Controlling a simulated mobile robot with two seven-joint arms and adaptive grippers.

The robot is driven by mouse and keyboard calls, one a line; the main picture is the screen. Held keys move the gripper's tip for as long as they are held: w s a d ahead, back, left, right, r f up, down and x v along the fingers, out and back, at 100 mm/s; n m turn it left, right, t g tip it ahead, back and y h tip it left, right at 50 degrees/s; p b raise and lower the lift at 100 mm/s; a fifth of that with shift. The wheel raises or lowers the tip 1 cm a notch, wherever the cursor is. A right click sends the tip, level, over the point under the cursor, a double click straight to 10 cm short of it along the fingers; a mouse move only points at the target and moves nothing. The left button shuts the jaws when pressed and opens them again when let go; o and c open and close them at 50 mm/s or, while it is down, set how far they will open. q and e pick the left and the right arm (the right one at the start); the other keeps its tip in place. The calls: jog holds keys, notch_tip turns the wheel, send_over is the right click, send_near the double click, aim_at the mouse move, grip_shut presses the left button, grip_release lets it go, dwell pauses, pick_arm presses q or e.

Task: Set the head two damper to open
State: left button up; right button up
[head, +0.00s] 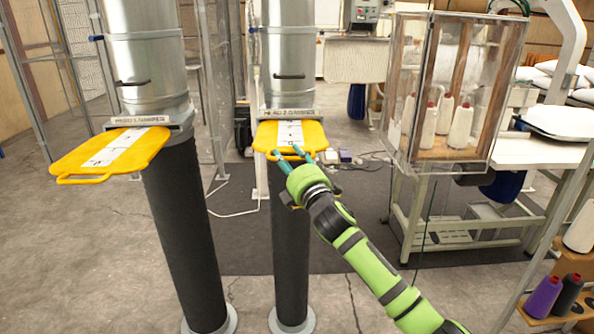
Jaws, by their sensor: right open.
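The head two damper (291,133) is a yellow slide plate with a white label strip and a handle loop at its near edge. It sticks out toward me from a slot under the right metal duct (289,60), below a plate that appears to read "head 2 damper". My right gripper (290,157) has its teal fingers apart at the near edge of this plate, around or just below the handle. I cannot tell whether they touch it. My left gripper is not in view.
A matching yellow damper (110,153) sticks out from the left duct (145,60). Dark hoses run down from both ducts to the floor. A clear cabinet with thread cones (455,95) stands at right, beside a white table (540,150). Purple and dark spools (544,297) are at lower right.

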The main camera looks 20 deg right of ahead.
jog(key=v, duration=1.2)
jog(key=shift+w, duration=0.1)
jog(key=w+d+f+m+g+h, duration=0.1)
jog(key=d+f+m+g, duration=0.1)
jog(key=f, duration=0.8)
jog(key=d+f+m+g+h, duration=0.1)
jog(key=f+m+g, duration=0.15)
jog(key=f, duration=0.75)
jog(key=s+d+f+m+g, duration=0.15)
jog(key=s+f, duration=0.35)
jog(key=f, duration=0.7)
jog(key=s+d+f+m+g, duration=0.1)
jog(key=s+f+m+g, duration=0.3)
jog(key=f, duration=0.8)
jog(key=s+a+f+m+g, duration=0.1)
jog(key=s+f+m+g, duration=0.3)
jog(key=s+f, duration=1.45)
jog(key=s+a+f+m+g, duration=0.1)
jog(key=s+f, duration=0.1)
jog(key=s, duration=0.7)
jog(key=s+a+f+m+g, duration=0.1)
jog(key=s+f+g, duration=0.1)
jog(key=s, duration=0.7)
jog(key=s+a+f+m+g, duration=0.1)
jog(key=s+a+f, duration=0.1)
jog(key=s, duration=0.7)
jog(key=shift+f+m+g, duration=0.4)
jog(key=shift+f, duration=0.4)
